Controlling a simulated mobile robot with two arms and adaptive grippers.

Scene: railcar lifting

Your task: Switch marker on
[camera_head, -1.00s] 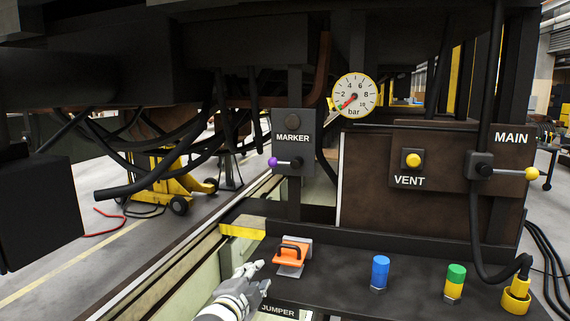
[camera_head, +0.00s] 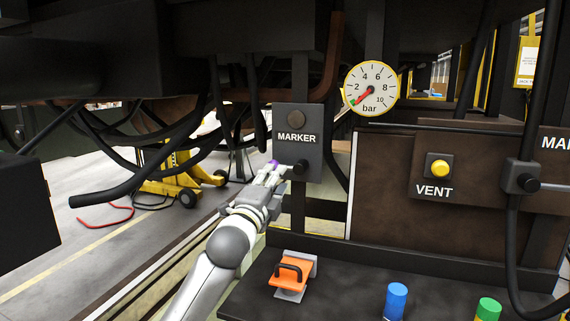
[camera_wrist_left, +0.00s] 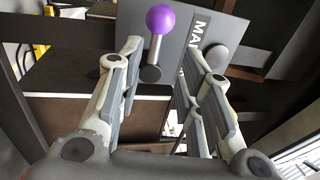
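The MARKER panel (camera_head: 297,150) is a dark grey plate with a round dark lamp or knob (camera_head: 296,119) above its label. Its lever has a purple ball (camera_head: 274,163) and points left from a dark pivot (camera_head: 299,167). My left gripper (camera_head: 272,172) is at the lever, partly covering it. In the left wrist view the purple ball (camera_wrist_left: 160,19) and its metal stem lie between the open fingers of my left gripper (camera_wrist_left: 165,75), closer to the finger on the left. I cannot tell whether a finger touches it. My right gripper is not in view.
A pressure gauge (camera_head: 370,88) is right of the panel, and the yellow VENT button (camera_head: 439,168) is further right. An orange-handled piece (camera_head: 292,272), a blue cap (camera_head: 396,300) and a green cap (camera_head: 488,309) are on the dark shelf below. Black hoses (camera_head: 150,170) hang at left.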

